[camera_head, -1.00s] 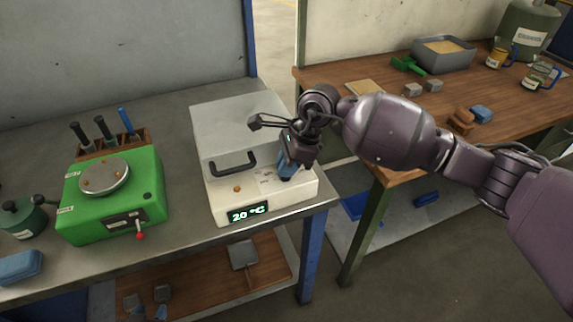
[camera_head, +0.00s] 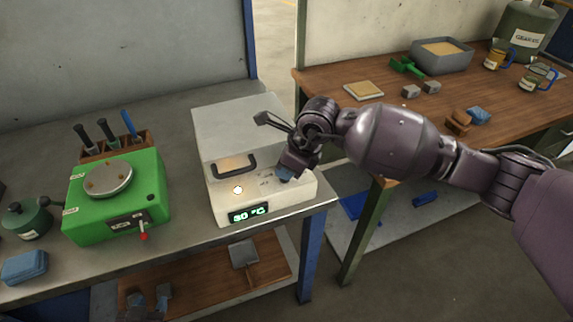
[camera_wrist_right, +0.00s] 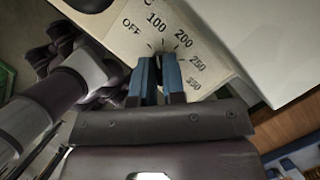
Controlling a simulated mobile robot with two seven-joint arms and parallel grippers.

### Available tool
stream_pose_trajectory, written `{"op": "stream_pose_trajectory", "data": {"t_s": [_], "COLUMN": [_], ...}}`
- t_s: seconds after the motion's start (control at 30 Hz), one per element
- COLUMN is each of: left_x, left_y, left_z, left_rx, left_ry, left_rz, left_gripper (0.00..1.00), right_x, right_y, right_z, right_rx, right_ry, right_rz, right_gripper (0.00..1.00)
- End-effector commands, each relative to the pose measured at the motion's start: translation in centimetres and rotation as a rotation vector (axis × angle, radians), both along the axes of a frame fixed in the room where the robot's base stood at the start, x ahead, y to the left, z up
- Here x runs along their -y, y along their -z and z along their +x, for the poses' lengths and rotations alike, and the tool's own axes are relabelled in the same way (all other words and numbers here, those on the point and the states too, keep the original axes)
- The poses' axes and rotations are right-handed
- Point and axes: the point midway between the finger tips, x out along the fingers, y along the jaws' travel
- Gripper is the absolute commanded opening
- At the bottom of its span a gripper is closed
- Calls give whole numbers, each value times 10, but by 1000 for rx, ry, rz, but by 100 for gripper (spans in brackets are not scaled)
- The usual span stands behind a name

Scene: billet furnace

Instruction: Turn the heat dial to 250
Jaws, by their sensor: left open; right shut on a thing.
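The white furnace (camera_head: 225,205) stands on the grey bench, with a black handle on its lid. Its green display (camera_head: 248,213) reads what looks like 30 °C; the first digit is unclear. A small lamp (camera_head: 238,189) glows beside it. My right gripper (camera_head: 285,174) is down at the furnace's top right; its blue fingers are shut on the heat dial, which they largely hide. The right wrist view shows the fingers (camera_wrist_right: 158,70) at the dial scale (camera_wrist_right: 170,37), marked OFF, 100, 200, 250 and a higher mark. My left gripper (camera_head: 149,302) is open and empty, low at the bottom left.
A green hotplate unit (camera_head: 115,195) with a red-tipped lever stands left of the furnace, with a tool rack (camera_head: 115,145) behind it. A wooden table (camera_head: 460,85) with a sand tray and mugs is at right. Bare bench lies between hotplate and furnace.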

Motion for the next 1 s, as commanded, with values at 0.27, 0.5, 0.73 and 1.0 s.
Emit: {"op": "stream_pose_trajectory", "data": {"t_s": [0.27, 0.5, 0.73, 1.0], "left_x": [-1, -1, -1, 0], "left_y": [-5, -6, -7, -7], "left_z": [-4, -4, -2, 1], "left_rx": [-5, -5, -2, 3], "left_ry": [-3, -3, -2, 0], "left_rz": [0, 0, 0, 0], "left_gripper": [40, 40, 40, 40], "right_x": [-1, -2, -2, -3], "right_y": [5, 6, 7, 7], "right_z": [-4, -5, -6, -6], "right_rx": [-9, -10, -11, -11], "right_ry": [257, 486, 705, 962], "right_rz": [-3, -3, -5, -7], "right_gripper": [0, 0, 0, 0]}}
